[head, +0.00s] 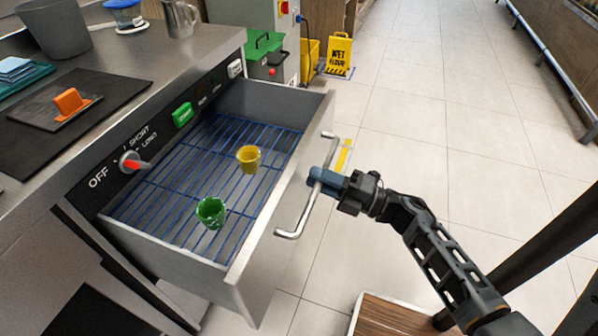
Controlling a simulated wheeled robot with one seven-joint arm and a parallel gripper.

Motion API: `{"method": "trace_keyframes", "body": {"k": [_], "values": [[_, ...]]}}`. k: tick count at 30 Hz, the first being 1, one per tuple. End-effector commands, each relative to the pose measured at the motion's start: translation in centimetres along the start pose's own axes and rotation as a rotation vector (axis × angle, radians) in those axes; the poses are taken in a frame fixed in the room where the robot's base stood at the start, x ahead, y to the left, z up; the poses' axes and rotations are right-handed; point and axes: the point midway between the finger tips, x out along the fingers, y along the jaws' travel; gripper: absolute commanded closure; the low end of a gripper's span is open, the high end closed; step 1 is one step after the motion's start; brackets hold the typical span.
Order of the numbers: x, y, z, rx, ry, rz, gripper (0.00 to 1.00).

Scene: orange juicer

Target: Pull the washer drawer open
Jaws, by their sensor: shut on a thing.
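The washer drawer (215,274) is a grey metal box that stands pulled out from the counter front. Its front panel carries a silver bar handle (301,216). My gripper (322,180) is shut on the handle near the bar's middle; the fingertips partly hide the bar there. Inside the drawer is a blue wire rack (166,186). A yellow cup (248,159) and a green cup (211,212) stand on the rack, apart from each other.
The control panel behind the drawer has a red-tipped knob (131,162) and a green button (183,115). A yellow wet-floor sign (339,54) stands at the back. A wooden platform (395,318) lies at the bottom. Tiled floor right of the drawer is clear.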

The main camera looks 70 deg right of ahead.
Motion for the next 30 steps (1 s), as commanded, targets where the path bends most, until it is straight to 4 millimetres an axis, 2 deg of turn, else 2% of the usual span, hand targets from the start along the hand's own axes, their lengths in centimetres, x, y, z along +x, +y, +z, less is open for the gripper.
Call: {"method": "trace_keyframes", "body": {"k": [6, 18, 19, 21, 24, 30], "values": [[-1.5, 0.2, 0.0, 0.0, -0.001, -0.003, 1.0], [-1.7, 0.2, 0.0, 0.0, -0.002, -0.002, 1.0], [-1.7, 0.2, 0.0, 0.0, -0.002, -0.002, 0.77], [-1.7, 0.2, 0.0, 0.0, -0.002, -0.002, 0.71], [-1.7, 0.2, 0.0, 0.0, -0.001, -0.001, 0.62], [-1.7, 0.3, 0.0, 0.0, -0.001, -0.001, 0.62]]}}
